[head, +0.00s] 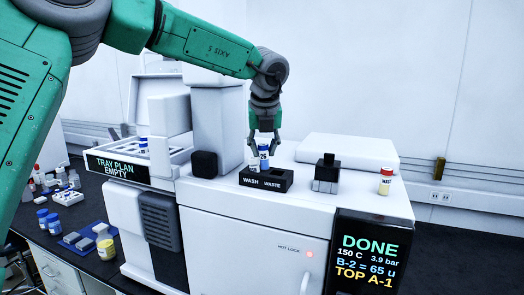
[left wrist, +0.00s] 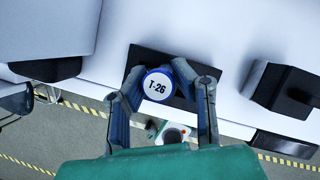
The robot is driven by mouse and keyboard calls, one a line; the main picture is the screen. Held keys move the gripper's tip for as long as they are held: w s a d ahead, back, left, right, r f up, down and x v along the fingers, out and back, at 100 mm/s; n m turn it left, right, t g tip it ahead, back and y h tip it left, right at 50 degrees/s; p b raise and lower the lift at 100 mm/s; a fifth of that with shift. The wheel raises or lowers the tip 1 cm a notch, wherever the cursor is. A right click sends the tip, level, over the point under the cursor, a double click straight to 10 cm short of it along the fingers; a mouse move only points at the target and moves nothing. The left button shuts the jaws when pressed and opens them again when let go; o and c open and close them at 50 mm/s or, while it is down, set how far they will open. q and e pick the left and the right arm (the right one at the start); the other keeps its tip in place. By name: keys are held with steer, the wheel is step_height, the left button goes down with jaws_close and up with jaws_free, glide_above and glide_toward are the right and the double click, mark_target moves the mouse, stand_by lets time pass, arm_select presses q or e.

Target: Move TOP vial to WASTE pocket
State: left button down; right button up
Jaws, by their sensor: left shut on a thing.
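My left gripper (head: 264,138) comes down from above and is shut on a blue-and-white vial (head: 264,152). The left wrist view shows the vial's white top (left wrist: 157,86) marked T-26, between the fingers of the left gripper (left wrist: 170,80). The vial is upright over the black two-pocket holder (head: 266,181), labelled WASH on the left and WASTE on the right. A second whitish vial (head: 253,158) shows just left of it. I cannot tell how deep the held vial's base sits, as the holder's front wall hides it. My right gripper is not in view.
A black-topped block (head: 326,173) and a vial with a red cap (head: 385,181) stand to the right on the machine top. A tray (head: 177,158) with a blue-capped vial is at left. The screen (head: 370,258) reads DONE, TOP A-1.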

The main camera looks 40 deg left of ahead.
mark_target(269, 171)
arm_select(q)
steer(key=shift+s+d+f, duration=0.2)
steer(key=shift+d+f, duration=0.55)
steer(key=shift+d, duration=0.3)
steer(key=shift+d+f+b, duration=0.2)
steer(key=shift+d+b, duration=0.15)
steer(key=shift+d, duration=0.15)
steer(key=shift+a+f, duration=0.2)
steer(key=shift+f, duration=0.1)
steer(key=shift+a+f, duration=0.1)
steer(key=shift+a, duration=0.3)
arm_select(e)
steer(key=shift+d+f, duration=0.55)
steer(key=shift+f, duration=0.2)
